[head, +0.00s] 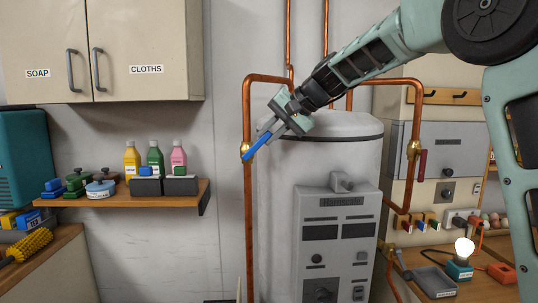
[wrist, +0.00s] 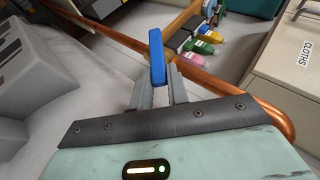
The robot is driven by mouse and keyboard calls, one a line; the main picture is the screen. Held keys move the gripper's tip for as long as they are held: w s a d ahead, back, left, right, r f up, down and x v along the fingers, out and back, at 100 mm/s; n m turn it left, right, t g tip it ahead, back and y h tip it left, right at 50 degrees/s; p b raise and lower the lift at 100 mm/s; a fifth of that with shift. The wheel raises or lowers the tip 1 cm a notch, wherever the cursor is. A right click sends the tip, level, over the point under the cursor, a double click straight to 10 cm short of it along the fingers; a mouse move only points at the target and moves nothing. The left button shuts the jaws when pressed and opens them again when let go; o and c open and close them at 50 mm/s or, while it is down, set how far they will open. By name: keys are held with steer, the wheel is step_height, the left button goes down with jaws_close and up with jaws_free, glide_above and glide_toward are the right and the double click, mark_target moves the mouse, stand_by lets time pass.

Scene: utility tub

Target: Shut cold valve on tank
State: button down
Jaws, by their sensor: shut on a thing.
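The tank (head: 330,160) is a grey cylinder with copper pipes. The cold valve's blue lever (head: 257,146) is on the left vertical copper pipe, joined at a brass body (head: 246,148). The lever slants up and right from the pipe, at an angle to it. My gripper (head: 273,128) is shut on the lever's upper end, in front of the tank's upper left side. In the wrist view, the blue lever (wrist: 157,58) stands between the two fingertips of my gripper (wrist: 160,80), with the pipe behind it.
A red lever (head: 422,165) hangs down beside the right pipe's brass valve (head: 414,149). A wooden shelf (head: 120,204) with bottles and brushes is left of the tank. A cabinet (head: 100,50) is above it. A lit bulb (head: 464,248) stands on the right bench.

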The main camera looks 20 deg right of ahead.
step_height(320, 180, down, 6)
steer(key=d+m+t+y+b, duration=0.2)
steer(key=t+y+b, duration=0.2)
steer(key=b, duration=2)
steer(key=y, duration=0.3)
steer(key=shift+s+d+f+m+b, duration=0.2)
steer(key=shift+s+m+b, duration=0.1)
steer(key=shift+s+b, duration=0.1)
steer(key=shift+y, duration=0.3)
steer(key=c, duration=1.4)
jaws_free()
steer(key=shift+o, duration=0.2)
steer(key=shift+r, duration=0.15)
step_height(320, 180, up, 10)
steer(key=p, duration=0.2)
